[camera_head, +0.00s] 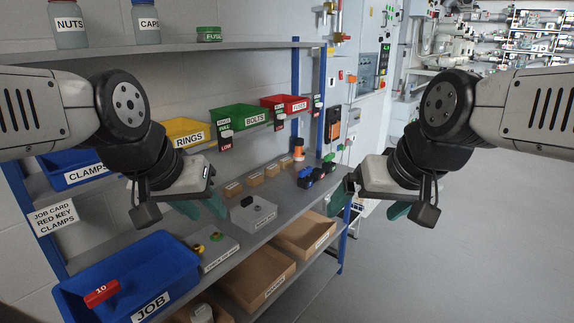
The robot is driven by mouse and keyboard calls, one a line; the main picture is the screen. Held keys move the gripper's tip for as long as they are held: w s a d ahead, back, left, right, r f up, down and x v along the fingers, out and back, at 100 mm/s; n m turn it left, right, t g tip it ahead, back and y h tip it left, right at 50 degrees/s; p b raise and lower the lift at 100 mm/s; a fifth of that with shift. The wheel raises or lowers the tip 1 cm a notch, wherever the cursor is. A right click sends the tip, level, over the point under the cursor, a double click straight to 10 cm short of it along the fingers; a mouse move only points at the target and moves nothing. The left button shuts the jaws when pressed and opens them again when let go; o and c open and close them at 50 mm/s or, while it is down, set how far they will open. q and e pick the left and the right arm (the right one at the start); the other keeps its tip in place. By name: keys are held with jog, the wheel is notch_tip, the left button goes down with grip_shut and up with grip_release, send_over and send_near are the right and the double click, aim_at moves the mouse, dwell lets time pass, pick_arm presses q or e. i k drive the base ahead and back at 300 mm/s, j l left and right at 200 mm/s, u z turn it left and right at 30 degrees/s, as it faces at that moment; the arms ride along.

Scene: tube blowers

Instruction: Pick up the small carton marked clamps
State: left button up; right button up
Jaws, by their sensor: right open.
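Several small brown cartons stand in a row on the middle shelf: a front one (232,189), then others (256,179), (271,170) and (284,163) behind it. Their labels are too small to read, so I cannot tell which is marked clamps. My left gripper (201,206) is in front of the shelf, left of the front carton, its teal fingers apart and nothing seen between them. My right gripper (370,204) is open and empty, right of the shelf end, away from the cartons.
A blue CLAMPS bin (72,180) and a job card (54,217) reading "RED KEY CLAMPS" are at left. A blue JOB bin (180,262) holds a red item (102,293). A grey box (254,213) sits near the cartons. Open floor (480,230) lies at right.

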aim_at(285, 163)
jog(key=i+l+u, duration=0.1)
jog(key=u, duration=0.45)
jog(key=i+l+u, duration=0.2)
jog(key=l, duration=0.15)
jog(key=i+l+u, duration=0.1)
jog(key=l+u, duration=0.15)
jog(key=l, duration=0.15)
jog(key=i+l+u, duration=0.2)
jog(key=l, duration=0.2)
jog(key=i+l, duration=0.15)
jog(key=l, duration=0.2)
jog(key=i+l, duration=0.15)
jog(key=l, duration=0.25)
jog(key=i+l, duration=0.15)
jog(key=l, duration=0.2)
jog(key=i+l+u, duration=0.1)
jog(key=l, duration=0.3)
jog(key=i+l, duration=0.15)
jog(key=l, duration=0.2)
